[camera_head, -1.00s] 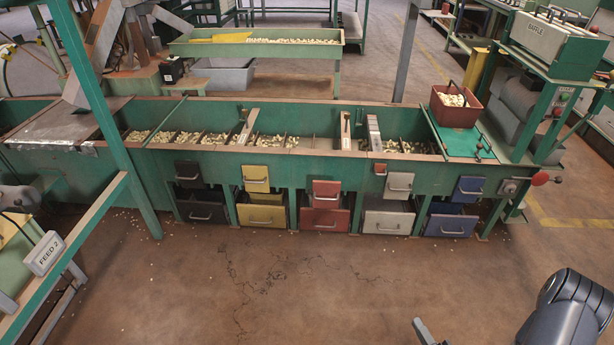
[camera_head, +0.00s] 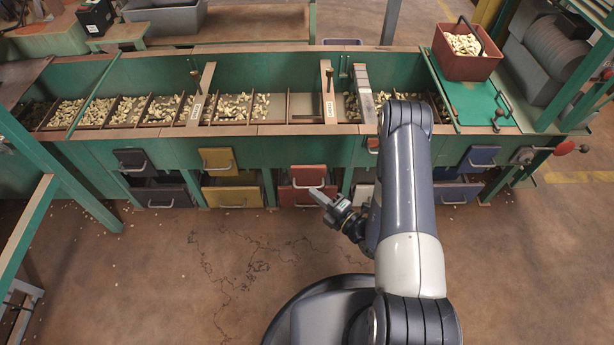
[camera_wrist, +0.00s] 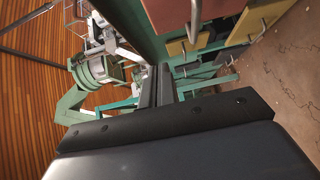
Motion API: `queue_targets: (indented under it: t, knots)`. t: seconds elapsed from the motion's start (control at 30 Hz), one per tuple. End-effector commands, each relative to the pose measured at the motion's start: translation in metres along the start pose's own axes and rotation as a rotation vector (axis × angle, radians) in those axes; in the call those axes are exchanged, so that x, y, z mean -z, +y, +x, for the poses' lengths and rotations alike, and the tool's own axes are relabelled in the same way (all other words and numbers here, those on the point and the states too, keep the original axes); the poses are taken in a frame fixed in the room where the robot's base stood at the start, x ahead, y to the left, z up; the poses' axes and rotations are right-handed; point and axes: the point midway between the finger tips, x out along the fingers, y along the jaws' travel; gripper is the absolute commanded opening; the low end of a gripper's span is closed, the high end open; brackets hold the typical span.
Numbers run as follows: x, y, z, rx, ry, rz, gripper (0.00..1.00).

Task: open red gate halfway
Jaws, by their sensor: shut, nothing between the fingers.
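The red gate (camera_head: 308,175) is a small red panel with a pale bar handle on the front of the green hopper bench. A red drawer (camera_head: 290,197) is below it. My gripper (camera_head: 316,194) is shut and empty. In the head view its tip overlaps the red drawer, just below the gate; the gap in depth is hard to judge. In the wrist view, the gripper fingers (camera_wrist: 157,75) are together, and a red panel that looks like the gate (camera_wrist: 168,12) shows at the top with its handle, apart from the fingers.
A yellow gate (camera_head: 218,159) and a black gate (camera_head: 133,162) are to the left. A blue gate (camera_head: 478,158) is to the right. My arm hides much of the pale drawer. A red bin (camera_head: 466,66) of nuts stands on the bench's right end. The floor in front is clear.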

Motion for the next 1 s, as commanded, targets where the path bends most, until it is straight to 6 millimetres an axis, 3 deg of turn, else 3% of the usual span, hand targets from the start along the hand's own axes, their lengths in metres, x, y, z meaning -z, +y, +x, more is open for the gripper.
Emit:
queue_targets:
  t: [0.2, 0.4, 1.0]
  knots:
    - [0.001, -0.001, 0.039, -0.004, 0.004, -0.003, 0.00]
    - [-0.020, -0.001, 0.059, -0.003, -0.001, -0.003, 0.00]
    - [-0.033, -0.001, 0.070, -0.002, -0.001, -0.002, 0.00]
